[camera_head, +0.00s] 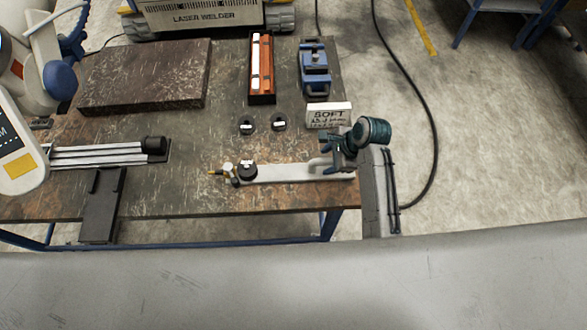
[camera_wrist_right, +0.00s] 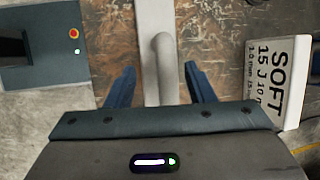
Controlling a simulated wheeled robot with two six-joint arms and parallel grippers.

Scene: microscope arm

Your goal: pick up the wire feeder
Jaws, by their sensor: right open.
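The wire feeder, as I take it, is the long pale grey bar (camera_head: 300,172) with a round black knob and a small yellow tip at its left end. It lies along the front right of the table. My right gripper (camera_head: 328,153) is open over the bar's right end. In the right wrist view, the bar (camera_wrist_right: 155,15) runs between the two blue fingers of my right gripper (camera_wrist_right: 162,88), with gaps on both sides. A rounded grey stub (camera_wrist_right: 161,55) stands on it there. Contact cannot be told. My left gripper is out of view.
A white box marked SOFT (camera_head: 328,115) stands close behind my right gripper; it also shows in the right wrist view (camera_wrist_right: 285,80). A blue vise (camera_head: 315,70), an orange-lined tray (camera_head: 261,98) and two black discs lie farther back. A white arm (camera_head: 20,150) stands at left.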

